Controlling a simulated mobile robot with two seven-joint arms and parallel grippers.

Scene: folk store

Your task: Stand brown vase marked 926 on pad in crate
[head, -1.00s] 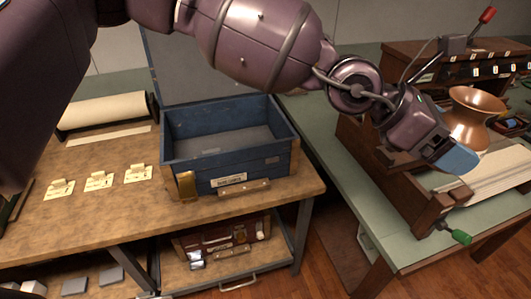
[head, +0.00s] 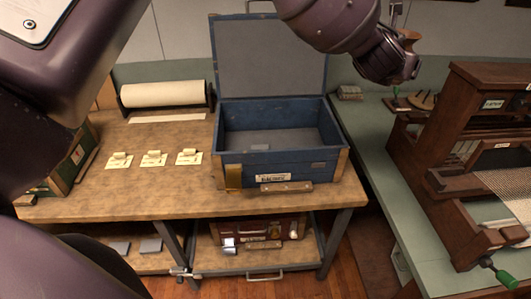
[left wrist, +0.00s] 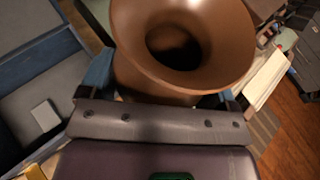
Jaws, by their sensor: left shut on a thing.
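The brown vase (left wrist: 200,85) fills the top middle of the left wrist view, its wide flared mouth facing the camera; no number shows on it. My left gripper (left wrist: 165,85) is shut on the vase, with a blue finger on either side. In the head view a small part of the vase (head: 408,38) shows behind my left wrist, above and right of the crate. The open blue crate (head: 300,172) stands on the wooden table. A small grey pad (head: 260,147) lies on its floor; it also shows in the left wrist view (left wrist: 45,115). My right gripper is out of view.
The crate's raised lid (head: 268,60) stands at its back. Several tags (head: 154,159) and a paper roll (head: 165,93) are left of the crate. A wooden loom (head: 450,110) stands on the green bench at right. The crate floor around the pad looks clear.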

